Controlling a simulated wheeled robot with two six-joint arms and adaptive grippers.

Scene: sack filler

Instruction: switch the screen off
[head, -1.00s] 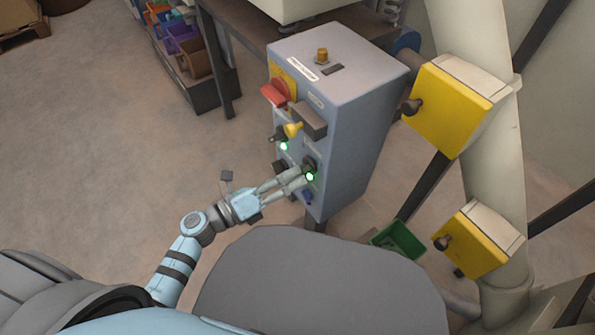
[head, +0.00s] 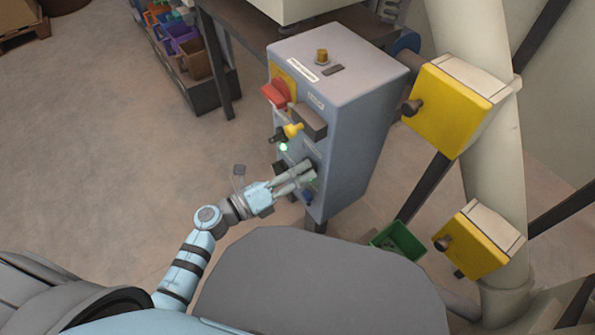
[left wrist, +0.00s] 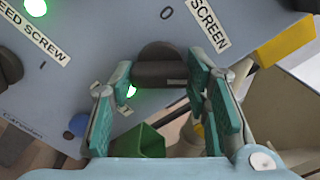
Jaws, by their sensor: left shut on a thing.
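The screen switch is a dark rotary knob (left wrist: 160,62) on the grey-blue control box (head: 345,130), beside a "SCREEN" label (left wrist: 208,22). A green lamp (left wrist: 131,91) glows beside the knob, partly hidden by a finger. My left gripper (head: 308,173) is at the lower right of the box front, its teal-padded fingers on either side of the knob and shut on it. The fingers partly hide the knob in the head view. My right gripper is not in view.
A "FEED SCREW" label (left wrist: 35,32) stands by another lit green lamp (head: 284,147). A green bin (head: 400,243) is below right.

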